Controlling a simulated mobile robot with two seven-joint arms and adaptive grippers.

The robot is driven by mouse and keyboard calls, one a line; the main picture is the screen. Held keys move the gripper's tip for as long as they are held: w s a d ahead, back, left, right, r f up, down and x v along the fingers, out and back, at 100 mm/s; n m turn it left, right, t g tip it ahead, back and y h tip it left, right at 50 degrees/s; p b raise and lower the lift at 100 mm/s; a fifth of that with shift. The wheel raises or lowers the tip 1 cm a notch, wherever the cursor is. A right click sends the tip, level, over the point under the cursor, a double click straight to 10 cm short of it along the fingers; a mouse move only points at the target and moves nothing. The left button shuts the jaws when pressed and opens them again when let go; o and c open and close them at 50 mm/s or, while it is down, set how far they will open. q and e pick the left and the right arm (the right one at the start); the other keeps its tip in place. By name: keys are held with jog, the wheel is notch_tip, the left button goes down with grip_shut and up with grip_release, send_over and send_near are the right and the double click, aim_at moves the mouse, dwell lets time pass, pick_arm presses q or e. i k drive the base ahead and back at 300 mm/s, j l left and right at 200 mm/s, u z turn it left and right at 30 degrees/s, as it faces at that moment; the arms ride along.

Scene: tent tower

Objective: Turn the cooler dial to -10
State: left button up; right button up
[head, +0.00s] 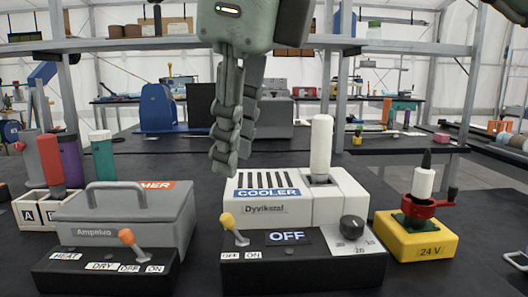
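The cooler dial (352,227) is a black round knob on a white scale plate. The plate is on the right part of the black control box (305,272), in front of the white cooler (327,205). Small numbers are printed on the plate near the dial; its exact setting is too small to read.
A yellow-tipped lever (229,222) and an OFF display (287,237) share the control box. A white cylinder (321,145) stands upright on the cooler. Right is a yellow 24 V box (414,240) with a red crank device. Left are a grey heater box (125,215) and orange-tipped lever (128,238).

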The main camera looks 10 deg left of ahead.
aim_at(352, 227)
jog(key=k, duration=1.5)
